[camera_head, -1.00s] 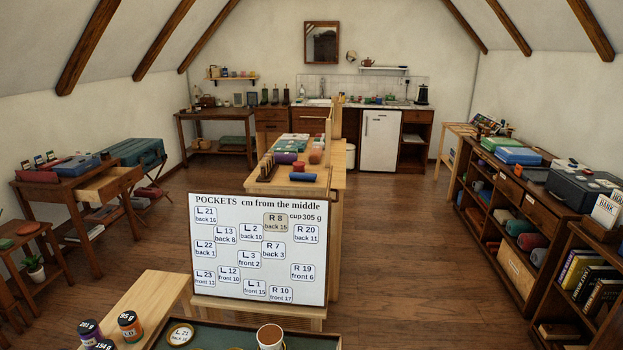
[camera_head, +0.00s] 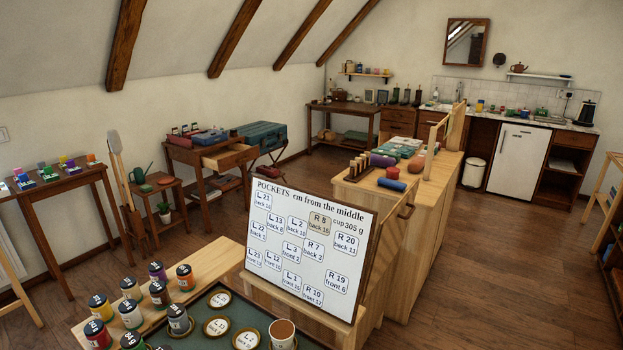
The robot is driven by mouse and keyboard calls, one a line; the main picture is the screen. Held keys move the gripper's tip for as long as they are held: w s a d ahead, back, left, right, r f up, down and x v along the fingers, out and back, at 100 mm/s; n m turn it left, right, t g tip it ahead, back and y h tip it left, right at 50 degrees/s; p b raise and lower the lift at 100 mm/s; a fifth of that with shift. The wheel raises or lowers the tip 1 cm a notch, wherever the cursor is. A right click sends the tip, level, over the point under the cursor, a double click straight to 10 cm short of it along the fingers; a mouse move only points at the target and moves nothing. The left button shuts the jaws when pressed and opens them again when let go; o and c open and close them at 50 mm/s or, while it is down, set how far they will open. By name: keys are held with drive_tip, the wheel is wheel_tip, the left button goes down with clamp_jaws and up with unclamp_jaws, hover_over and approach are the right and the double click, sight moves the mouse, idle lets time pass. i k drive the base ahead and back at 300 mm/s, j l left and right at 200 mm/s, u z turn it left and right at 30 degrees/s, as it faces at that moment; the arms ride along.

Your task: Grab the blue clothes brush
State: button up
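I cannot make out a blue clothes brush for certain in this view. A small dark-blue rounded object (camera_head: 391,184) lies at the near end of the wooden island's top; it is too small to tell what it is. My gripper is not in view.
A board headed POCKETS (camera_head: 309,247) stands in front of the wooden island (camera_head: 437,204). Numbered jars (camera_head: 157,292) stand near a green tray (camera_head: 253,311) in the foreground. A side table with an open drawer (camera_head: 224,159) is at left. Floor (camera_head: 490,260) is clear at right.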

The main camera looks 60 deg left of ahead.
sight(392, 185)
drive_tip(key=i+j+u, duration=0.15)
drive_tip(key=i, duration=0.4)
drive_tip(key=i+j+u, duration=0.15)
drive_tip(key=i, duration=0.35)
drive_tip(key=i+j+u, duration=0.15)
drive_tip(key=i, duration=0.4)
drive_tip(key=i+j, duration=0.3)
drive_tip(key=j, duration=0.2)
drive_tip(key=i+j+u, duration=0.1)
drive_tip(key=i+j, duration=0.2)
drive_tip(key=j, duration=0.2)
drive_tip(key=i+j, duration=0.35)
drive_tip(key=j, duration=0.15)
drive_tip(key=k+u, duration=0.05)
